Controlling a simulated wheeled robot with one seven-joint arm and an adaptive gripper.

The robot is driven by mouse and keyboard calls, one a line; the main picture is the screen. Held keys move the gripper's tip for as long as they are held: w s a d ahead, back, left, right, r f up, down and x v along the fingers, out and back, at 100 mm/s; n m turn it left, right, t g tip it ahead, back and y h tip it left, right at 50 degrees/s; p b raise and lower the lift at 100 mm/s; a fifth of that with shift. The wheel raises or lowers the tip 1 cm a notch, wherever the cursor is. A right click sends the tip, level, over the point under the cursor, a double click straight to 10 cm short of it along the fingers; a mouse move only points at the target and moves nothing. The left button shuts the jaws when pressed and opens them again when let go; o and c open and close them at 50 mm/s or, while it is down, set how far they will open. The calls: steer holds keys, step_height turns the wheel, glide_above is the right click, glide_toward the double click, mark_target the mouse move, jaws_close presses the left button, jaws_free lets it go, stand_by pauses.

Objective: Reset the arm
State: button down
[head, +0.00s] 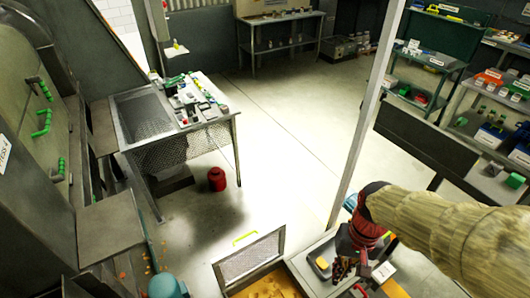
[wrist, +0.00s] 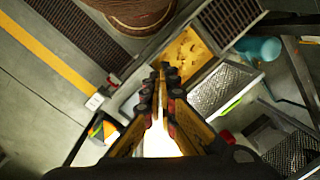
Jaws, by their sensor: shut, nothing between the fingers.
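My arm (head: 440,225), in a beige sleeve, reaches in from the right edge of the head view. It ends in a red and black wrist above the workbench area at the bottom. My gripper (head: 342,268) points down there, and its fingers are hard to make out against the clutter. In the wrist view my gripper (wrist: 161,76) has its two dark fingers close together at the middle. They are shut with nothing between them. Below them lies a bin (wrist: 213,62) holding yellow material.
A workbench (head: 150,118) with tools is at left, with a red canister (head: 217,179) on the floor nearby. A pale post (head: 365,120) rises near my arm. Loaded shelves (head: 480,140) stand at right. The central floor is clear.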

step_height(320, 180, up, 16)
steer(key=s+n+t+h, duration=0.1)
steer(key=n+t, duration=0.1)
steer(key=t, duration=0.4)
steer(key=shift+s+t, duration=0.3)
steer(key=shift+s, duration=0.05)
steer(key=shift+d, duration=0.1)
